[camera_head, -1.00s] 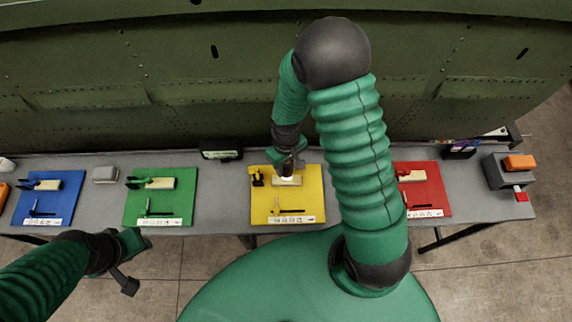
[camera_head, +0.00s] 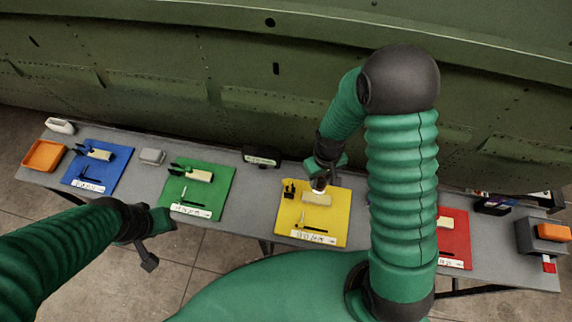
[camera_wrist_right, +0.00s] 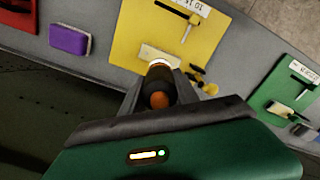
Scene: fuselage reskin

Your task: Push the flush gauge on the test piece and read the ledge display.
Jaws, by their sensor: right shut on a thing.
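My right gripper (camera_head: 319,184) is over the yellow mat (camera_head: 286,226), shut on the flush gauge. The gauge (camera_wrist_right: 159,84) shows in the right wrist view as a dark cylinder with an orange end and a pale tip. Its tip is at the cream test piece (camera_head: 318,199) on the yellow mat; I cannot tell whether it touches. The test piece also shows in the right wrist view (camera_wrist_right: 158,56). A small dark display (camera_head: 262,157) stands at the back of the ledge, its text too small to read. My left gripper (camera_head: 149,258) hangs in front of the table; its jaws are unclear.
Blue (camera_head: 112,172), green (camera_head: 222,190) and red (camera_head: 460,230) mats hold similar pieces and tools. An orange tray (camera_head: 44,156) is at the far left. A grey box with an orange block (camera_head: 553,232) is at the right end. A green riveted fuselage wall (camera_head: 180,90) rises behind.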

